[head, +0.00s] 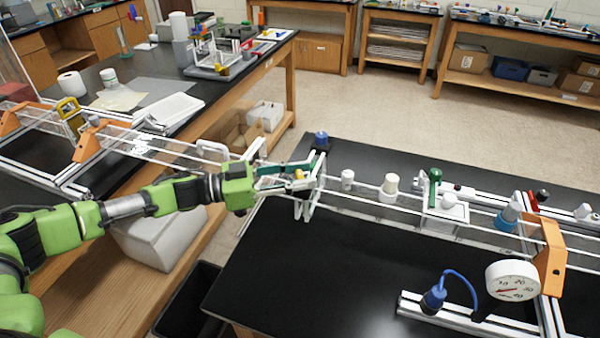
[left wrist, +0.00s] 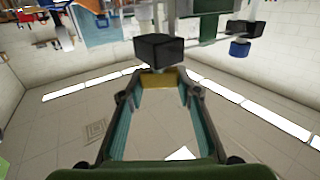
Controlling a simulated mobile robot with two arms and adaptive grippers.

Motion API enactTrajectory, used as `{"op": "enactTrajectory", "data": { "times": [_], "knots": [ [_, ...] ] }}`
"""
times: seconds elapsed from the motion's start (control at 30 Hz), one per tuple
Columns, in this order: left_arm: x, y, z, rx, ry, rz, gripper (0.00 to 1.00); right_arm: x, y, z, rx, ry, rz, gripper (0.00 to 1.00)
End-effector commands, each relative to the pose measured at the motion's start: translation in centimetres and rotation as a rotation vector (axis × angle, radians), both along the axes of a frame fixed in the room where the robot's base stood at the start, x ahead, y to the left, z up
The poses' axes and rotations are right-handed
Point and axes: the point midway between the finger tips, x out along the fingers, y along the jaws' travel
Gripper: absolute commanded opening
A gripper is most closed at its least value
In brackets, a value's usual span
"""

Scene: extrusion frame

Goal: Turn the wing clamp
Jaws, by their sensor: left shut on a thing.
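The wing clamp (head: 299,174) shows as a small yellow piece at the left end of the extrusion frame on the near bench. In the left wrist view the yellow wing clamp (left wrist: 160,79) sits between the fingertips, just below a black block (left wrist: 160,50). My left gripper (head: 307,176) reaches in from the left with its teal fingers on either side of the clamp. The left gripper (left wrist: 161,82) is shut on it, with the fingers held apart by its width. The fingers partly hide the clamp in the head view. My right gripper is in neither view.
The frame's rail carries a green-topped knob (head: 435,175), white fittings and an orange bracket (head: 550,258). A round dial gauge (head: 512,281) and a blue-cabled part (head: 433,299) stand front right. The black benchtop (head: 300,280) is clear at front left. A dark bin (head: 187,308) stands below.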

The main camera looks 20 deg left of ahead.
Motion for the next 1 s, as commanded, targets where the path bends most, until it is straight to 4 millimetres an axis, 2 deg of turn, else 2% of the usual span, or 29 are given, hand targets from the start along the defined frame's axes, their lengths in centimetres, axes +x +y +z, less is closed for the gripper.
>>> {"op": "enactTrajectory", "data": {
  "times": [0.7, 0.73, 0.77, 1.0],
  "knots": [
    [0.08, -0.02, 0.11, -0.003, -0.001, -0.066, 0.10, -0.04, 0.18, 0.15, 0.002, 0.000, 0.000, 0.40],
    [0.08, -0.02, 0.11, -0.003, -0.001, -0.066, 0.39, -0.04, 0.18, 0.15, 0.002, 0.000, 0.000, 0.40],
    [0.09, -0.03, 0.11, -0.003, -0.001, -0.066, 0.46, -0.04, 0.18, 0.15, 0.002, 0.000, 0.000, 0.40],
    [0.04, -0.06, 0.06, -0.001, -0.002, -0.066, 0.49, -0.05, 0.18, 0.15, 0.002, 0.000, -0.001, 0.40]
  ]
}}
